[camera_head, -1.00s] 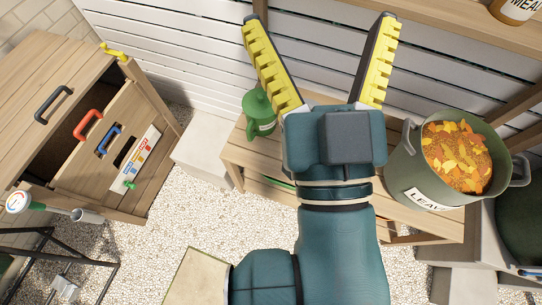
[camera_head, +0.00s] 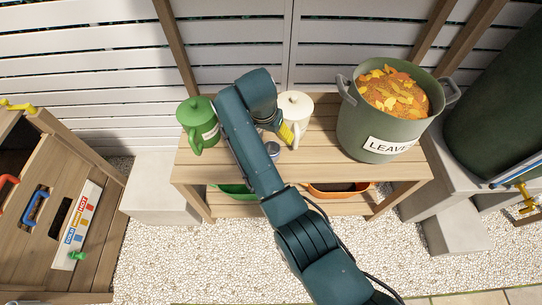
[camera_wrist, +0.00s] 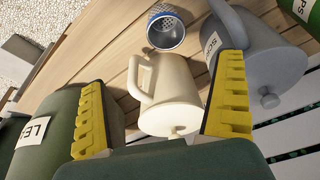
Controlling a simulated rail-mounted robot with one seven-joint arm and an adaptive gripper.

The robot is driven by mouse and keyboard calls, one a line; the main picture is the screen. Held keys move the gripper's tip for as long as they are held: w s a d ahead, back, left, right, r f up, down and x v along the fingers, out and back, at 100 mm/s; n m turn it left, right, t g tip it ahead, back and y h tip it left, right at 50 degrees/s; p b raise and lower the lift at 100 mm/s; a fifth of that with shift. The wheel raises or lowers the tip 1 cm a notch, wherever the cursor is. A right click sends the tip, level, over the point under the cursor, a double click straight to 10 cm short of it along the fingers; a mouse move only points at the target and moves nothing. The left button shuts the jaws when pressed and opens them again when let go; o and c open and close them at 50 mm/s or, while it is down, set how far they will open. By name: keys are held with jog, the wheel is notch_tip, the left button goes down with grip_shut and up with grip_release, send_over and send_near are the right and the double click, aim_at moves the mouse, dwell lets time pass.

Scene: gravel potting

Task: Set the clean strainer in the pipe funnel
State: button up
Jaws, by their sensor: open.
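A small mesh cup with a blue band (camera_wrist: 166,28), which looks like the strainer, stands on the bench in the wrist view. What looks like the same cup (camera_head: 272,148) shows beside my arm in the head view. I see only a dark inside and cannot tell whether it is clean. My gripper (camera_wrist: 160,85) is open and empty, its yellow fingers apart above the bench. The cream lidded jug (camera_wrist: 168,88) shows between the fingers; the cup lies beyond it, outside the fingers. In the head view my gripper (camera_head: 286,132) is mostly hidden. I cannot make out the pipe funnel.
A grey-blue jug (camera_wrist: 258,60) stands close beside the cream jug. A green jug (camera_head: 197,122) is at the bench's left, a leaf bin (camera_head: 392,112) at its right. A slatted fence backs the bench (camera_head: 325,165).

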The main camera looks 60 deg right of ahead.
jog(key=b+x, duration=0.3)
jog(key=x, duration=0.2)
jog(key=b+x, duration=0.3)
jog(key=x, duration=0.2)
jog(key=w+b+x, duration=0.1)
jog(key=b+x, duration=0.1)
jog(key=x, duration=0.3)
jog(key=shift+a+f+b, duration=0.15)
jog(key=shift+f+b, duration=0.1)
jog(key=shift+b, duration=0.15)
jog(key=shift+r, duration=0.1)
jog(key=c, duration=1.3)
